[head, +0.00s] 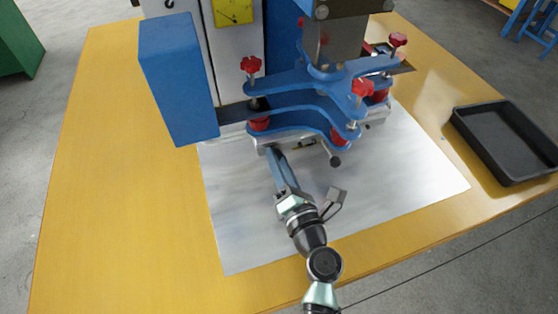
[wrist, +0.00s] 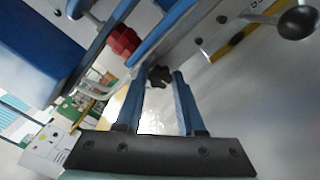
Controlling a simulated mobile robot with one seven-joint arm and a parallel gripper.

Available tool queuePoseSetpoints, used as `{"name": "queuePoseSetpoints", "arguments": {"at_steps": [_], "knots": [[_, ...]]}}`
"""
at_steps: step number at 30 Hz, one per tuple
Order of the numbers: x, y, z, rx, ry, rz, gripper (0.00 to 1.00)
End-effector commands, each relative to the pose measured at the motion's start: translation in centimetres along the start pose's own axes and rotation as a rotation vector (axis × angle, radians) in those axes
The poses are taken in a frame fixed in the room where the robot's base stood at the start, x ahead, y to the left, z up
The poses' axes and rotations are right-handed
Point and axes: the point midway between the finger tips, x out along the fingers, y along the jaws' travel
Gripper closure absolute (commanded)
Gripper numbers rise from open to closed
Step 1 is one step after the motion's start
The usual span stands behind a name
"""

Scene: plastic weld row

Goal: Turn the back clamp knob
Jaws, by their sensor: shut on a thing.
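A blue clamp fixture (head: 300,83) sits on the machine, with red star knobs on it. One red knob (head: 251,64) is at its left, one (head: 362,87) at front right and one (head: 398,39) at back right. A small black star knob (wrist: 158,76) shows in the wrist view between my fingertips. My gripper (head: 272,152) reaches under the fixture's left front edge, its blue fingers shut on this black knob. In the head view the knob is hidden. I cannot tell which knob is the back clamp knob.
A black ball-ended lever (head: 335,160) sticks out right of my gripper. A blue box-shaped part (head: 178,78) stands at the left of the machine. An empty black tray (head: 508,140) lies at the right. The front of the pale sheet (head: 400,190) is clear.

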Motion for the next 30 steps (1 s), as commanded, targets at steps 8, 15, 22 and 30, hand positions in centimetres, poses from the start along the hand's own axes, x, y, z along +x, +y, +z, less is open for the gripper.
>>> {"name": "queuePoseSetpoints", "arguments": {"at_steps": [8, 15, 22, 30], "knots": [[-0.03, -0.05, -0.03, -0.216, 0.0, -0.001, 1.0], [-0.04, -0.06, -0.05, -0.446, 0.0, -0.001, 1.0], [-0.04, -0.11, -0.11, -0.665, 0.0, -0.001, 1.0], [-0.05, -0.13, -0.15, -0.922, 0.0, -0.001, 1.0]]}}
